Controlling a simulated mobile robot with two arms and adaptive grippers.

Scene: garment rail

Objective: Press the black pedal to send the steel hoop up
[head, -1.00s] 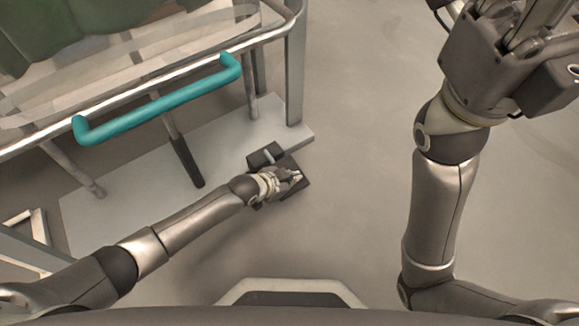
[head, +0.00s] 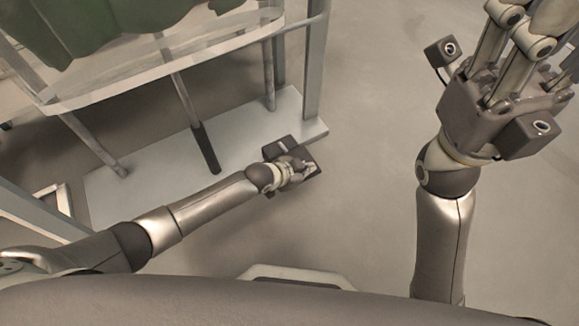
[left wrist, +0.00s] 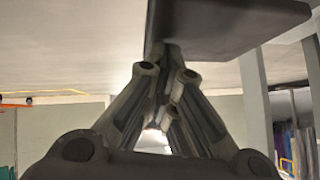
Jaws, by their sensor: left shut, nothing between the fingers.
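The black pedal (head: 306,158) sits at the right end of a pale base plate on the floor. My left gripper (head: 306,171) is shut and empty, with its fingers down over the pedal. In the left wrist view the pedal is a dark plate (left wrist: 235,25) and the closed fingertips (left wrist: 166,50) meet it, seemingly touching. A pale curved rim (head: 165,69) crosses the upper left; I cannot tell whether it is the steel hoop. My right gripper (head: 520,40) is raised at the upper right, its fingertips cut off by the frame edge.
The pale base plate (head: 140,188) carries several uprights, including a grey post (head: 313,70) behind the pedal. Green cloth (head: 90,25) hangs at the upper left. The floor (head: 375,120) between the pedal and my right arm is clear.

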